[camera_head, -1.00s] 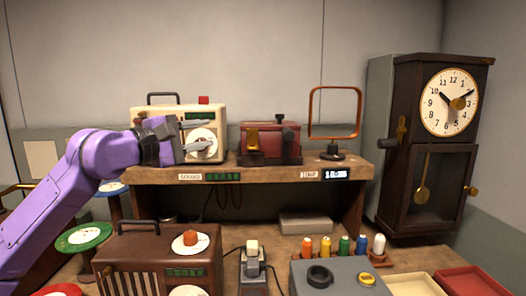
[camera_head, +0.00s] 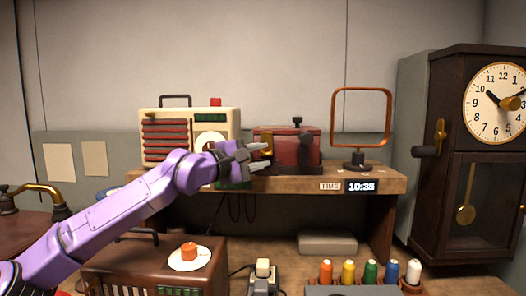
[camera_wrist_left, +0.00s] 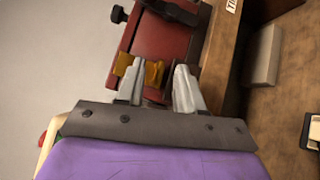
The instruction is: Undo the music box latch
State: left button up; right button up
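The red music box (camera_head: 292,149) stands on the wooden shelf, right of the cream radio. Its brass latch (camera_head: 267,140) is on the left part of its front. My left gripper (camera_head: 266,155) points right, just in front of the latch. In the left wrist view the red box (camera_wrist_left: 160,38) lies ahead, and my left gripper's fingers (camera_wrist_left: 159,68) are spread. One brass piece (camera_wrist_left: 154,73) shows between the fingers; another (camera_wrist_left: 122,63) shows beyond the left finger. I cannot tell whether a finger touches the latch. My right gripper is not in view.
The cream radio (camera_head: 175,115) stands left of the box and an orange-framed stand (camera_head: 388,120) right of it. A brown radio (camera_head: 130,262), thread spools (camera_head: 348,272) and a grey case (camera_head: 327,243) sit below. A tall clock (camera_head: 470,150) is at right.

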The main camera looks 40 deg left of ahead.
pick_arm(q)
jog(key=shift+x, duration=0.8)
grip_shut()
